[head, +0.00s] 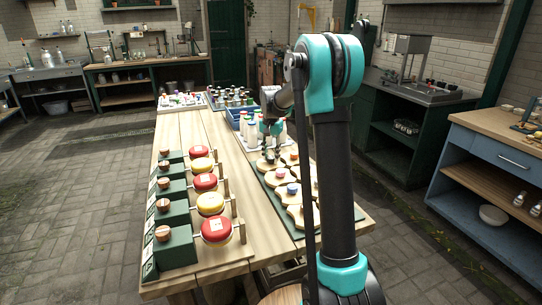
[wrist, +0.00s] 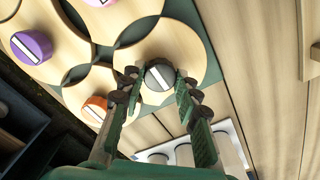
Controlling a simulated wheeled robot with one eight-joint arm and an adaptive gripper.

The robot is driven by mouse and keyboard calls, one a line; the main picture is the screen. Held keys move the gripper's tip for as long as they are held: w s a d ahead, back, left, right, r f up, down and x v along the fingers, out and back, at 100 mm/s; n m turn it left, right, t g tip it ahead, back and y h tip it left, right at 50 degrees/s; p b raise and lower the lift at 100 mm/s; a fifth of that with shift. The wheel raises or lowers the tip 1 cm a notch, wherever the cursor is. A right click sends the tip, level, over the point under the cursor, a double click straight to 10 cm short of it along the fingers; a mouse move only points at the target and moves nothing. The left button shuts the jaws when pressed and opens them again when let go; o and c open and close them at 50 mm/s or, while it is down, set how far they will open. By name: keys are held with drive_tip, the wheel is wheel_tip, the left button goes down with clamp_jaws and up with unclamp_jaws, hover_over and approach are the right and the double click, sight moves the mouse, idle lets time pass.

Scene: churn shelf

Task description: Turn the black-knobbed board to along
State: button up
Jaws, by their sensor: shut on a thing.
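The black knob (wrist: 160,76) stands on a round pale wooden board (wrist: 186,42) in the wrist view. A pale stripe runs slantwise across the knob's top. My gripper (wrist: 157,80) has its two green fingers closed on the knob, one on each side. In the head view my gripper (head: 270,142) reaches down at the far end of the green mat (head: 262,168); it and my arm hide much of the black-knobbed board there.
Neighbouring boards carry a purple knob (wrist: 31,46) and an orange knob (wrist: 97,107), close around. Green stands with red and yellow discs (head: 216,230) line the table's left. The table's middle strip is clear.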

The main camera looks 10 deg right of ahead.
sight(271, 157)
drive_tip(key=shift+m, duration=0.3)
drive_tip(key=o, duration=1.2)
drive_tip(key=shift+c, duration=0.2)
wheel_tip(271, 157, up, 12)
